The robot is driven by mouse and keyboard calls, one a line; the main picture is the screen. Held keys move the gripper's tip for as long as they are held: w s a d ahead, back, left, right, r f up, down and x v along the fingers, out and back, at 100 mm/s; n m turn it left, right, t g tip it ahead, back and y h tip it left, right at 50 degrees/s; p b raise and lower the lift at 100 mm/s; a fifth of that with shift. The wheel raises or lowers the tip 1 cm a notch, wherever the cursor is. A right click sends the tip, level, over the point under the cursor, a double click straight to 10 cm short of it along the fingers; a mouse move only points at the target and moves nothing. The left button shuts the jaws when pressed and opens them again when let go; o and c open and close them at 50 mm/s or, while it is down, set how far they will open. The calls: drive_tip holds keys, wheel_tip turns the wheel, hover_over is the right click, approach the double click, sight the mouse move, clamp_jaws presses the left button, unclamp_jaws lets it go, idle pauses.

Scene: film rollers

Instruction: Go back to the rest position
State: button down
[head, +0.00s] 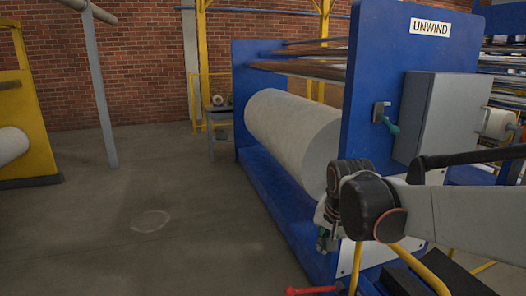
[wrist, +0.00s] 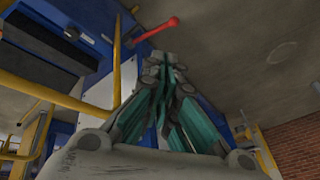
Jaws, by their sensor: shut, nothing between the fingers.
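My gripper (wrist: 166,60) fills the middle of the wrist view, its grey and teal fingers closed together with nothing between them. In the head view my gripper (head: 325,238) is small and partly hidden behind my dark wrist joints, low in front of the blue unwind stand (head: 428,75). My arm reaches in from the right edge of the head view. A large white film roll (head: 290,130) lies in the stand, behind and to the left of my gripper.
A red-handled lever (head: 312,290) is below my gripper and also shows beyond the fingertips in the wrist view (wrist: 158,28). A yellow rail (head: 428,276) stands below my arm. A grey cabinet (head: 432,118) is on the stand's panel. Open floor (head: 140,200) lies to the left.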

drive_tip(key=s+d+n+t, duration=0.2)
drive_tip(key=s+d+n, duration=0.2)
drive_tip(key=s, duration=1.6)
drive_tip(key=n, duration=0.2)
drive_tip(key=shift+s+n+t, duration=0.3)
drive_tip(key=shift+s, duration=0.05)
